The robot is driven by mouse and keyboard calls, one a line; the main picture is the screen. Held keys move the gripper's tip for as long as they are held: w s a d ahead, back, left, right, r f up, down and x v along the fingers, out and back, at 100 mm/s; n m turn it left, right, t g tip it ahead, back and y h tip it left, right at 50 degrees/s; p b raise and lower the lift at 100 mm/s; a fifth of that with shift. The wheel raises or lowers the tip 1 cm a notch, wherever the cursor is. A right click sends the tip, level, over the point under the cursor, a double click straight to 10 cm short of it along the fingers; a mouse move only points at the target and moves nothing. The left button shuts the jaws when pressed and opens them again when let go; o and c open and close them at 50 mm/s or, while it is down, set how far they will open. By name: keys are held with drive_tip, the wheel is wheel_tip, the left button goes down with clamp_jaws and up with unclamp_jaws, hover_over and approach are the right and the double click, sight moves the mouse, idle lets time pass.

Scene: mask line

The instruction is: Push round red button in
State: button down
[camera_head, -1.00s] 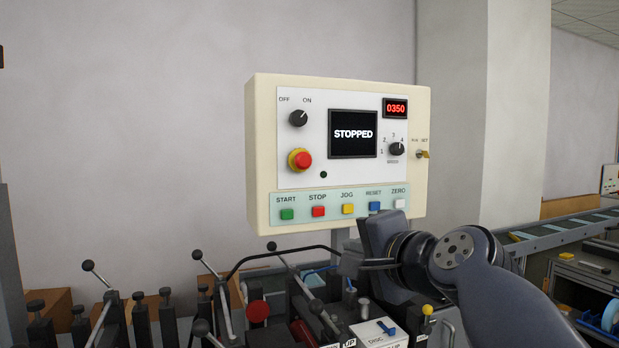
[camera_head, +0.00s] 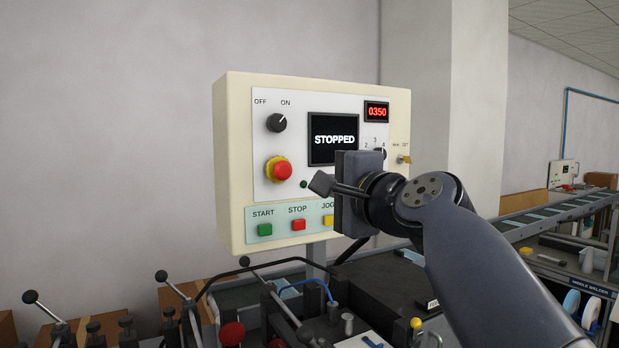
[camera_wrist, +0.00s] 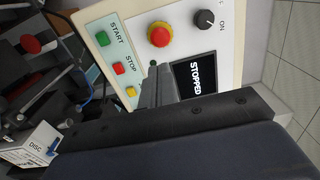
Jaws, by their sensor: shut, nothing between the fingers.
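The round red button (camera_head: 282,171) is a mushroom button on a yellow collar, at the lower left of the white panel on the cream control box (camera_head: 231,160). It also shows in the wrist view (camera_wrist: 159,35), above the fingertips. The box screen (camera_head: 334,139) reads STOPPED. My gripper (camera_head: 321,184) is shut and empty, in front of the panel, to the right of the red button and slightly lower. It appears apart from the button. In the wrist view my fingers (camera_wrist: 153,72) point toward the panel, between the button and the screen. My gripper hides the RESET and ZERO buttons in the head view.
Below the red button are a green START button (camera_head: 265,229), a red square STOP button (camera_head: 299,225) and a yellow JOG button (camera_head: 328,220). A black OFF/ON knob (camera_head: 276,122) is above it. Levers with black knobs (camera_head: 161,276) stand below the box. Space left of the box is clear.

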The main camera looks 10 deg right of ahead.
sight(285, 172)
drive_tip(key=p+x, duration=0.4)
drive_tip(key=x, duration=0.8)
drive_tip(key=shift+w+a+f, duration=0.1)
drive_tip(key=shift+w, duration=0.1)
